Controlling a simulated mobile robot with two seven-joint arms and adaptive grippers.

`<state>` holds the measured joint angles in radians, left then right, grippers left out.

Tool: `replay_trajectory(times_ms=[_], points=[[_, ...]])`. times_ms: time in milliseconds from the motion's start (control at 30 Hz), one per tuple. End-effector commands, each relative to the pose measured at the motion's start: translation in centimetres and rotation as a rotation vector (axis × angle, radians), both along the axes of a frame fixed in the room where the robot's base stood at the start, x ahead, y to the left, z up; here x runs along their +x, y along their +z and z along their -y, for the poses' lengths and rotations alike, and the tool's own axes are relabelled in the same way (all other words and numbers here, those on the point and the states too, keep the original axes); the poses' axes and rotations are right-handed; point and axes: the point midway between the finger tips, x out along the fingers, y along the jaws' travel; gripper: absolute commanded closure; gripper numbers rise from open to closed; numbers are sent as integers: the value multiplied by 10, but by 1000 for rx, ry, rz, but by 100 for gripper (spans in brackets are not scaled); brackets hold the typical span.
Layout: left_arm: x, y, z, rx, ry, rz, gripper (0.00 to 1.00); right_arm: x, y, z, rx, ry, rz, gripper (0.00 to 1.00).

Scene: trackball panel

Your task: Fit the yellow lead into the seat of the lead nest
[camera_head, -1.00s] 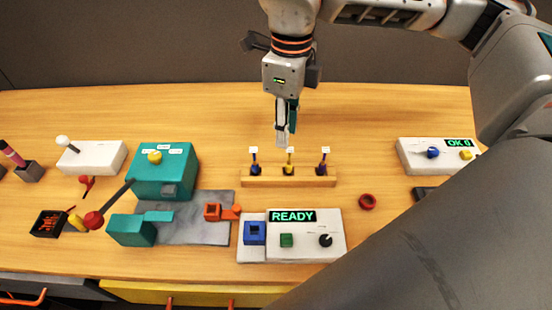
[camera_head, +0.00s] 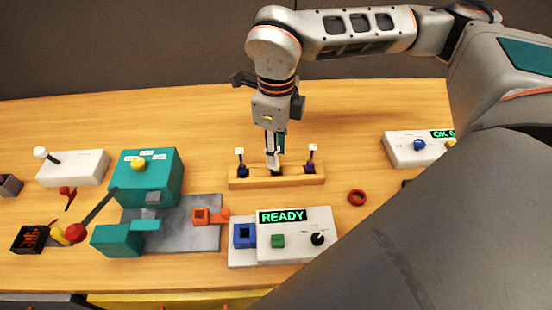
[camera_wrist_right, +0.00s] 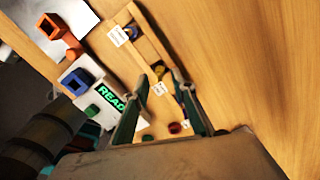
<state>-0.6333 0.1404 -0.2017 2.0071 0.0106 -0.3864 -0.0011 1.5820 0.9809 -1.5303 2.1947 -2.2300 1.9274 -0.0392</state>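A wooden rack (camera_head: 308,181) holds three upright leads with white tags. The blue lead (camera_head: 241,168) is at its left and the purple lead (camera_head: 311,163) at its right. The yellow lead is in the middle slot, mostly hidden by my gripper in the head view; its yellow part (camera_wrist_right: 160,71) shows in the right wrist view. My right gripper (camera_head: 274,166) points down over that slot, its fingers (camera_wrist_right: 163,100) apart on both sides of the yellow lead's tag. I cannot tell for sure which part is the lead nest; a blue square socket (camera_head: 244,236) sits beside the READY panel. My left gripper is out of view.
The READY panel (camera_head: 290,249) with a green button and black knob stands before the rack. A red ring (camera_head: 357,198) lies to its right. A teal box (camera_head: 169,178), grey plate (camera_head: 184,238) and orange socket (camera_head: 201,216) are left. A white panel (camera_head: 405,153) is right.

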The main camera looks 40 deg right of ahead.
Motion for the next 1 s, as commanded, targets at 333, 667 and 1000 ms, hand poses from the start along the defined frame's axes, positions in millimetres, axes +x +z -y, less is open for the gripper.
replay_trajectory(times_ms=[333, 667, 1000], points=[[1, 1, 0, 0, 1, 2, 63, 0, 1, 0, 0, 0, 0, 100], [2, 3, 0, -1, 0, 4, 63, 1, 9, 0, 1, 0, 2, 100], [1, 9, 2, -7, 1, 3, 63, 2, 68, 0, 1, -1, 9, 100]])
